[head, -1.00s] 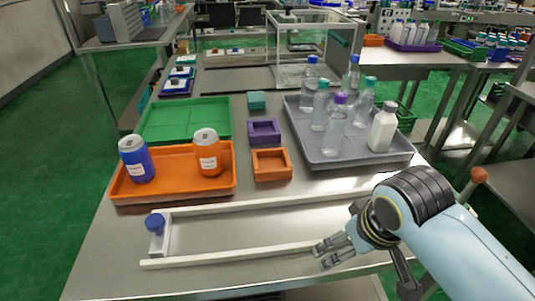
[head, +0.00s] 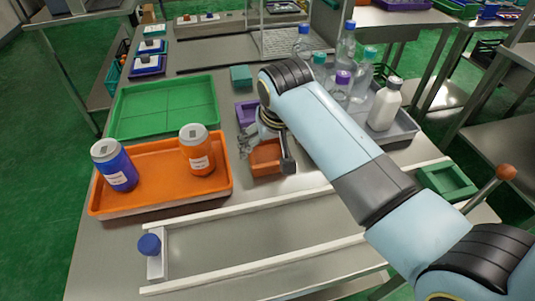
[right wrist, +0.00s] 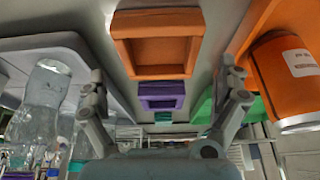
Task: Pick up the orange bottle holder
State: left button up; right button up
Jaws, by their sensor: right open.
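The orange bottle holder (head: 263,169) is a small square open box on the metal table, right of the orange tray. In the head view my right gripper (head: 244,144) is over its left and back part, and the arm hides some of it. In the right wrist view the empty orange holder (right wrist: 155,20) lies ahead, between the lines of my spread fingers (right wrist: 163,76). The fingers are open, hold nothing and appear apart from the holder. My left gripper is not in view.
The orange tray (head: 160,204) holds a blue bottle (head: 115,168) and an orange bottle (head: 197,150). A purple holder (head: 245,112) and a teal holder (head: 241,76) stand behind. A grey tray (head: 403,128) with several bottles is right. A pusher frame (head: 250,208) lies in front.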

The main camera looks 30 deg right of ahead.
aim_at(268, 153)
jog(key=x, duration=0.4)
jog(key=shift+w+d+f, duration=0.15)
jog(key=shift+w+f, duration=0.05)
jog(key=shift+f, duration=0.05)
jog(key=shift+w+f, duration=0.2)
jog(key=shift+f, duration=0.2)
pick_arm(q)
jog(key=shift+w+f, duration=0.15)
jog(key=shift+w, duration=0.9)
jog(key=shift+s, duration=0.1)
pick_arm(e)
jog(key=shift+r, duration=0.1)
jog(key=shift+c, duration=1.4)
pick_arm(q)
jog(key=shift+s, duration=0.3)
pick_arm(e)
jog(key=c, duration=0.6)
